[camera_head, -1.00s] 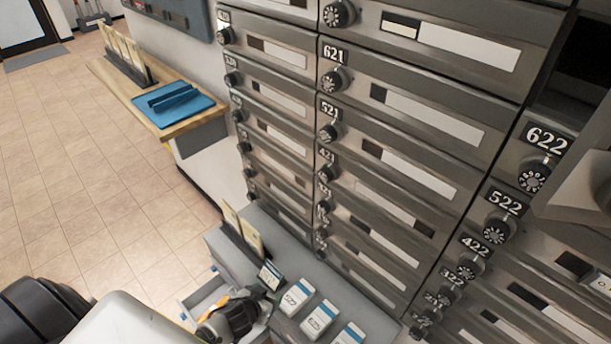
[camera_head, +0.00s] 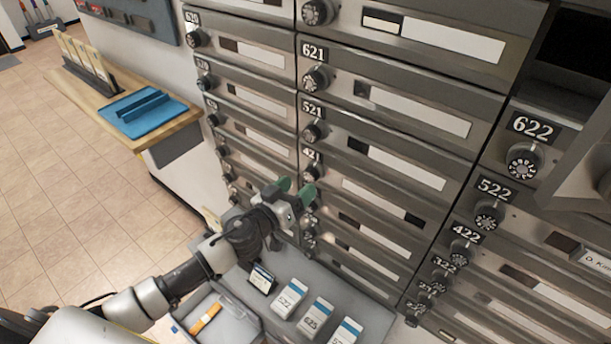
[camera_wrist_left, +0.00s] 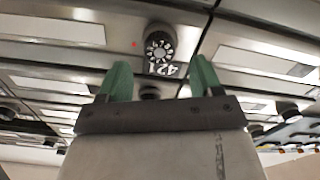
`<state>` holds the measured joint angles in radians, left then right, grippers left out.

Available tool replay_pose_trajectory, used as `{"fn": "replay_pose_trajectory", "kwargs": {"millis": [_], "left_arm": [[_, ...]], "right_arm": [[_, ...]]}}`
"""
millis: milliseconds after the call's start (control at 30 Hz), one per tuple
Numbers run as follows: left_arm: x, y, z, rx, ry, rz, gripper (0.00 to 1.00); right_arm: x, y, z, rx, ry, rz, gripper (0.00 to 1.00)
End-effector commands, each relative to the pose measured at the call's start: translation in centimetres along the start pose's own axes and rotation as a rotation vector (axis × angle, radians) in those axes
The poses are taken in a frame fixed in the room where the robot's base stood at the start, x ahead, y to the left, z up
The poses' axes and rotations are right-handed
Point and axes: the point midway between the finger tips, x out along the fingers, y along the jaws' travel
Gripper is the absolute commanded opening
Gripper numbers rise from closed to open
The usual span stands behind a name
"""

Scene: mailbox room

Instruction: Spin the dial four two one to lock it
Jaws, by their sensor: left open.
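The dial of box 421 (camera_wrist_left: 160,45) is a round black knob with a white-marked face. It shows in the left wrist view just beyond the fingertips, with its upside-down 421 label (camera_wrist_left: 162,69) beside it. In the head view the 421 label (camera_head: 312,155) is in the middle column, and its dial is largely hidden near my fingers. My left gripper (camera_head: 296,189) is open and empty, with green fingertips pointing up at the mailbox wall. In the left wrist view the gripper (camera_wrist_left: 160,72) has its two fingers apart, with nothing between them.
Dials 521 (camera_head: 312,132) and 621 (camera_head: 316,79) are above. Box 622 stands open at right.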

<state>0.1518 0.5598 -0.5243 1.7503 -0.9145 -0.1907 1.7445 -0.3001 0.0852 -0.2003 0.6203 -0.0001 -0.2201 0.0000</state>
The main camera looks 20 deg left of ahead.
Motion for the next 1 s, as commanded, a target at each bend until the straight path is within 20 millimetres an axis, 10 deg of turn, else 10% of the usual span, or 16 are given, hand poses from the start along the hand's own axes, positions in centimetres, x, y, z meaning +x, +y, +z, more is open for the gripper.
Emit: {"fn": "replay_pose_trajectory", "kwargs": {"millis": [600, 1000], "left_arm": [[3.9, 0.0, 0.1, -0.001, -0.002, 0.0, 0.65], [3.9, 0.0, 0.1, 0.0, -0.001, 0.0, 0.16]], "right_arm": [[-0.5, -0.7, -0.2, 0.005, 0.002, -0.008, 0.0], [-0.5, -0.7, -0.2, 0.005, 0.002, -0.009, 0.0]]}}
